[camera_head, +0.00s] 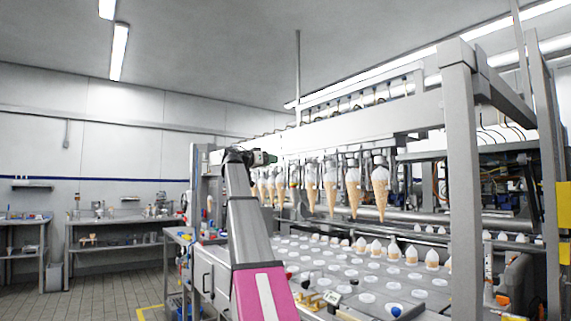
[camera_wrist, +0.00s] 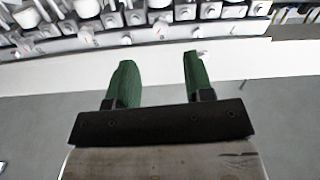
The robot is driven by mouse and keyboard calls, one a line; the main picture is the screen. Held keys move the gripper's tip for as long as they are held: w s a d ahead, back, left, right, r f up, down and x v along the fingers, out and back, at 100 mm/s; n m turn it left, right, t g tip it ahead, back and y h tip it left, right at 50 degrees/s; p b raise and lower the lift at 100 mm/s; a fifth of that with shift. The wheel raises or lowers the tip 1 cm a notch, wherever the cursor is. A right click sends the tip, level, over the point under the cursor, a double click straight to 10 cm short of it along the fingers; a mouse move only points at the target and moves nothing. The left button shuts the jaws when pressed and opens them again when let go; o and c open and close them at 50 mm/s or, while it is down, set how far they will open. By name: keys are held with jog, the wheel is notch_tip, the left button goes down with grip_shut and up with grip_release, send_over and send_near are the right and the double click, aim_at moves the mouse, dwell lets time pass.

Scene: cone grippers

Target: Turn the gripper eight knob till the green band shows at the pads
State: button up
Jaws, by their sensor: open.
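A row of cone grippers holding upside-down-pointing wafer cones (camera_head: 354,194) hangs under the machine's white beam in the head view. I cannot tell which one is gripper eight, and no green band shows clearly at any pads. The wrist view shows a rail with several small round knobs (camera_wrist: 126,39) and white and grey fittings along the top. My gripper (camera_wrist: 158,60) has two green fingers, spread apart with nothing between them, below that rail in the picture. In the head view my gripper (camera_head: 266,158) is small, at the left end of the cone row.
A conveyor plate (camera_head: 340,270) with rows of round white pockets lies below the cones, with several filled cones at its far side. A grey upright post (camera_head: 462,190) stands at right.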

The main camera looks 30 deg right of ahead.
aim_at(287, 162)
jog(key=d, duration=0.2)
jog(key=w+d, duration=0.1)
jog(key=d, duration=0.5)
jog(key=shift+w+d, duration=0.2)
jog(key=shift+d, duration=0.05)
grip_shut()
